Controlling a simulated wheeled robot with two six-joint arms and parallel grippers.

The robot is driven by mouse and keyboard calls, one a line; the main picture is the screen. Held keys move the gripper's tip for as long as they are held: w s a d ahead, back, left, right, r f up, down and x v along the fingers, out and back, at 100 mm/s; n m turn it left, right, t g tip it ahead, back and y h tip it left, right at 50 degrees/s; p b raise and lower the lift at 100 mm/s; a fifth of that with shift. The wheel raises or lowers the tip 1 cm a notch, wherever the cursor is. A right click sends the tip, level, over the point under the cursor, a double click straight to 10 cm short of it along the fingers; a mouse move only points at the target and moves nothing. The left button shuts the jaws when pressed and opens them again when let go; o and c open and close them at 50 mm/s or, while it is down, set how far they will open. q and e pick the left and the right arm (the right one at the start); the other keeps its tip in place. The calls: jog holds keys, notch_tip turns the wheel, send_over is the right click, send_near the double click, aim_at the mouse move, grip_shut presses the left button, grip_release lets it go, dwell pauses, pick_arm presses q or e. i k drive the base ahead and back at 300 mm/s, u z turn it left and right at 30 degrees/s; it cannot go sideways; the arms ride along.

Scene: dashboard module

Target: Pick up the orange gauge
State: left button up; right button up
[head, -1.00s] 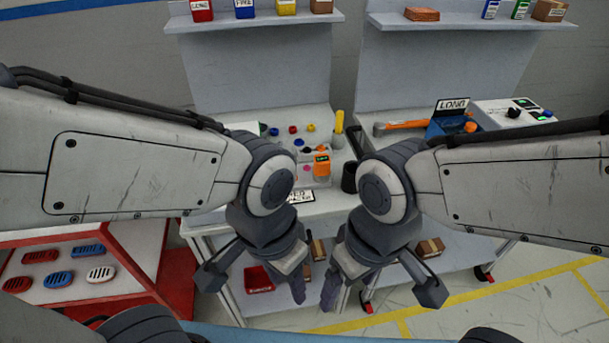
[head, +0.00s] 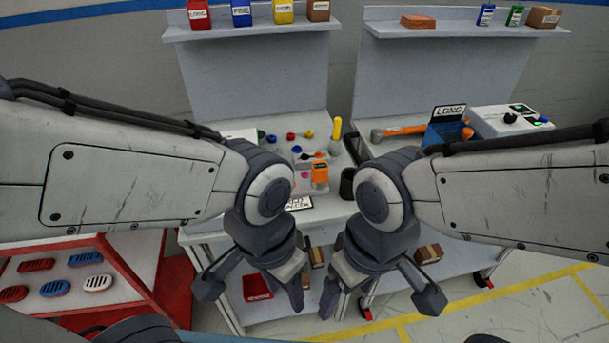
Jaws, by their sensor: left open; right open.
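The orange gauge (head: 320,174) stands upright on the left workbench, towards its right side, behind my two arms. It is a small orange block with a dark display near its top. My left gripper (head: 252,297) hangs open and empty in front of the bench, below the gauge in the picture. My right gripper (head: 376,302) hangs open and empty just to its right. Both grippers are apart from the gauge. My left arm hides part of the bench top to the left of the gauge.
A dark cup (head: 347,184) and a yellow-handled tool (head: 337,128) stand right of the gauge. Several coloured knobs lie behind it, and a label card (head: 299,203) lies in front. The right bench holds a blue bin (head: 446,131) and a control box (head: 511,120). A red rack (head: 176,275) stands left.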

aim_at(318, 177)
jog(key=z, duration=2.15)
jog(key=i, duration=1.65)
jog(key=u, duration=3.35)
jog(key=i, duration=0.5)
jog(key=u, duration=0.05)
